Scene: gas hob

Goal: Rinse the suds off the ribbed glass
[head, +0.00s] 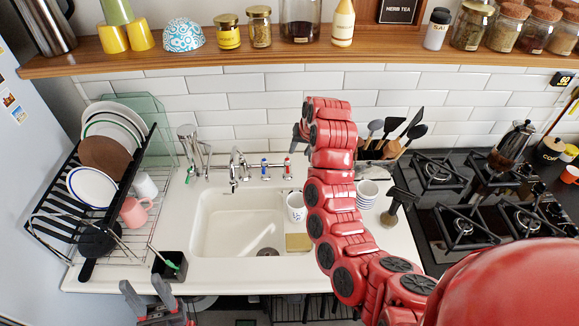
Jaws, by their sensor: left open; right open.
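The white sink (208,222) sits in the counter with a drain at its bottom. A chrome faucet (236,170) with red- and blue-marked taps stands behind it. I cannot pick out a ribbed glass or suds for sure; a shiny, clear-looking upright item (188,150) stands left of the faucet. A white mug (295,207) with a dark mark is at the sink's right edge. My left gripper (143,285) is open and empty, low in front of the counter. My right gripper (299,134) is open, mostly hidden behind its red arm near the back wall tiles.
A dish rack (112,232) with plates and a pink mug (135,211) stands left of the sink. A black caddy (169,265) is at the front. Striped cups (367,190), utensils and the gas hob (462,228) lie right. A loaded wooden shelf (185,60) runs above.

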